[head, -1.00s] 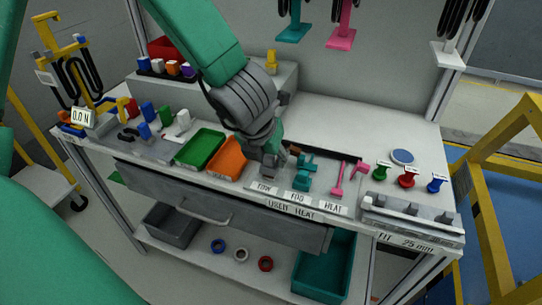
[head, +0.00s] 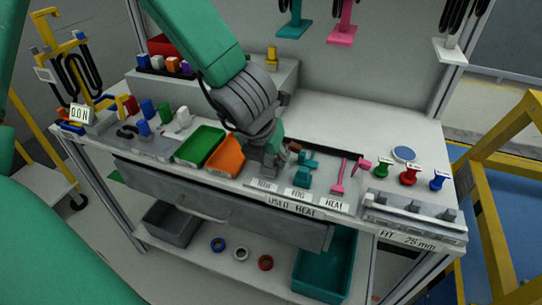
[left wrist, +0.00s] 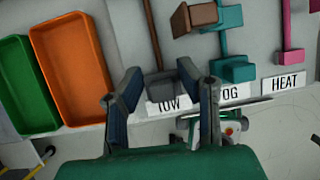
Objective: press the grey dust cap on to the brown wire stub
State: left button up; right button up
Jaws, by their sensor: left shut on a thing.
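My left gripper (head: 264,163) reaches down to the front part of the bench, above the TOW label. In the left wrist view its two fingers (left wrist: 160,76) stand on either side of a grey block (left wrist: 164,88), which I take for the grey dust cap. The fingers are shut on it. The brown wire stub (head: 294,147) lies just right of the gripper and further back. It shows at the top of the left wrist view (left wrist: 195,16), apart from the grey block. My right gripper is not in view.
Teal (head: 304,179) and pink (head: 339,185) parts sit to the right, behind the FOG and HEAT labels. Green (head: 200,146) and orange (head: 227,156) trays stand close on the left. Coloured plugs (head: 408,177) stand further right.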

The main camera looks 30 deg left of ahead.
pick_arm(q)
jog(key=shift+f, duration=0.3)
jog(key=o, duration=0.9)
jog(key=shift+r, duration=0.1)
jog(key=shift+s+r, duration=0.15)
jog(key=shift+r, duration=0.2)
jog(key=v, duration=1.1)
